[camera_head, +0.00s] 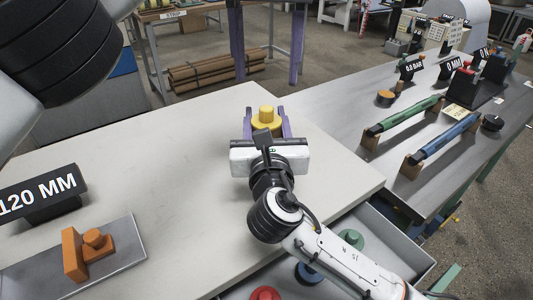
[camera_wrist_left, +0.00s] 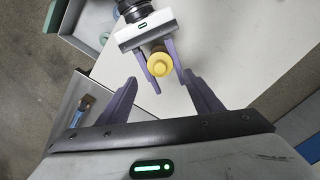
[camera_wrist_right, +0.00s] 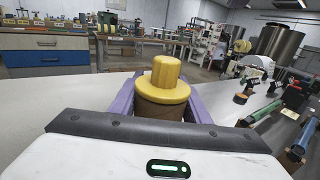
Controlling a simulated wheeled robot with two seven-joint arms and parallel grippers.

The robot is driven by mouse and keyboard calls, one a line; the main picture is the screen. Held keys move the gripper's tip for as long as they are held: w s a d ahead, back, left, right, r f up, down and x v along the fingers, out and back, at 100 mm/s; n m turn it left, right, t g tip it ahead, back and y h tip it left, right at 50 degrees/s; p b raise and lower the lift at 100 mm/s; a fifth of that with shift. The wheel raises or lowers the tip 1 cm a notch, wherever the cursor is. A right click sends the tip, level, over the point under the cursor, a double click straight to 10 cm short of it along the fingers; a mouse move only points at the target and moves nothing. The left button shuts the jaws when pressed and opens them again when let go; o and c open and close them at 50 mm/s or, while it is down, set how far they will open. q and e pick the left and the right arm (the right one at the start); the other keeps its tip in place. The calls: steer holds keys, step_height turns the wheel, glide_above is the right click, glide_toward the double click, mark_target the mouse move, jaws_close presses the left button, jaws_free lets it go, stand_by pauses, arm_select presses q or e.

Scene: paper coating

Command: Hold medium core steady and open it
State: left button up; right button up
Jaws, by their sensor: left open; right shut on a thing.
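The medium core (camera_head: 266,117) is a brown tube with a yellow stepped cap or plug on top. It stands upright between the fingers of my right gripper (camera_head: 267,125), which is shut on it over the pale table. In the right wrist view the yellow top (camera_wrist_right: 164,83) rises above the brown body, with purple fingers at both sides. My left gripper (camera_head: 267,82) is open and empty. Its two purple fingers point down from the top edge of the head view. In the left wrist view the yellow top (camera_wrist_left: 160,65) lies beyond and between the open left fingertips, apart from them.
An orange part (camera_head: 83,250) rests on a grey plate beside the "120 MM" sign (camera_head: 40,195). An open drawer (camera_head: 385,235) with coloured parts is at the lower right. Green (camera_head: 408,115) and blue (camera_head: 447,135) rods lie on stands on the right bench. The table's middle left is clear.

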mark_target(266, 107)
arm_select(q)
steer(key=c, duration=0.5)
arm_select(e)
steer(key=shift+c, duration=0.6)
arm_select(q)
steer(key=shift+s+r+t, duration=1.7)
steer(key=shift+s+r, duration=0.3)
steer(key=shift+r, duration=0.3)
steer(key=shift+n, duration=0.3)
steer(key=x, duration=1.2)
jaws_close()
steer(key=shift+r, duration=0.1)
steer(key=shift+r, duration=0.2)
steer(key=shift+r, duration=0.9)
